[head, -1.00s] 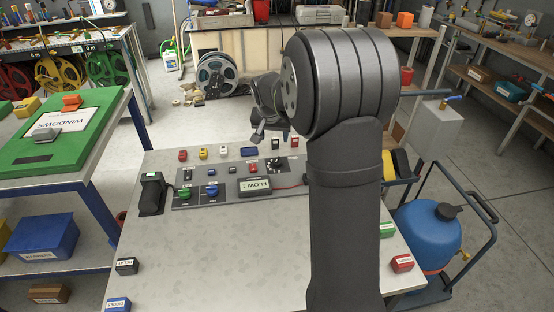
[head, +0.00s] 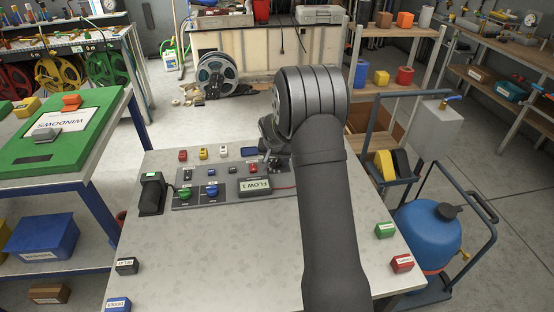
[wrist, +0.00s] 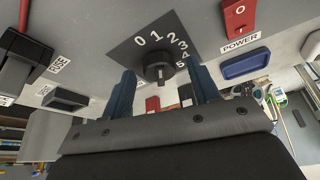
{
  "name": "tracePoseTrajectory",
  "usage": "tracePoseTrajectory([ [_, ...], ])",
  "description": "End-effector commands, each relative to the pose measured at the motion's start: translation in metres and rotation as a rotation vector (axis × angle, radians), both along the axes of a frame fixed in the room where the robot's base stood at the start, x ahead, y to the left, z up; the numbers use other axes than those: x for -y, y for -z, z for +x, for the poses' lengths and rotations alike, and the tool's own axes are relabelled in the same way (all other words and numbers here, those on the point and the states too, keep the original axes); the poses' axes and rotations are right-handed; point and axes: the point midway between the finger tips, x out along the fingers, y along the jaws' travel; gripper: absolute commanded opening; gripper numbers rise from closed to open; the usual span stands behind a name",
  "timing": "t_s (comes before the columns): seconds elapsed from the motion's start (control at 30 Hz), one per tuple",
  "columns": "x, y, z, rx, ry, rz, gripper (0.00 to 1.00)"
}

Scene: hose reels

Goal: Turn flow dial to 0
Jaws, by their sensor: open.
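The flow dial (wrist: 158,66) is a round black knob on a dark plate with white numbers from 0 up to 5. Its pointer mark is too small to read clearly. A display (head: 254,186) on the panel reads "FLOW 1". My gripper (wrist: 163,80) is open, with its two blue fingers on either side of the dial in the wrist view; I cannot tell whether they touch it. In the head view my gripper (head: 272,158) is low over the panel's right end, and the dial is mostly hidden by it.
A black holder (head: 152,193) stands at left. Labelled blocks lie near the table edges. The table's front middle is clear.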

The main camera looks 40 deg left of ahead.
Motion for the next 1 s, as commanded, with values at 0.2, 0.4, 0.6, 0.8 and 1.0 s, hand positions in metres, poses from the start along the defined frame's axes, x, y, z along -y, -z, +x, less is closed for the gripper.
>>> tracePoseTrajectory([
  [0.2,-0.0005,0.0026,0.0011,0.000,0.000,0.000,0.56],
  [0.4,-0.0006,0.0025,0.0010,0.000,0.000,0.000,0.38],
  [0.6,-0.0006,0.0023,0.0008,0.000,0.000,0.000,0.11],
  [0.8,-0.0003,0.0022,0.0010,0.001,-0.023,0.001,0.11],
  [1.0,0.0003,0.0021,0.0015,0.001,-0.108,0.001,0.11],
])
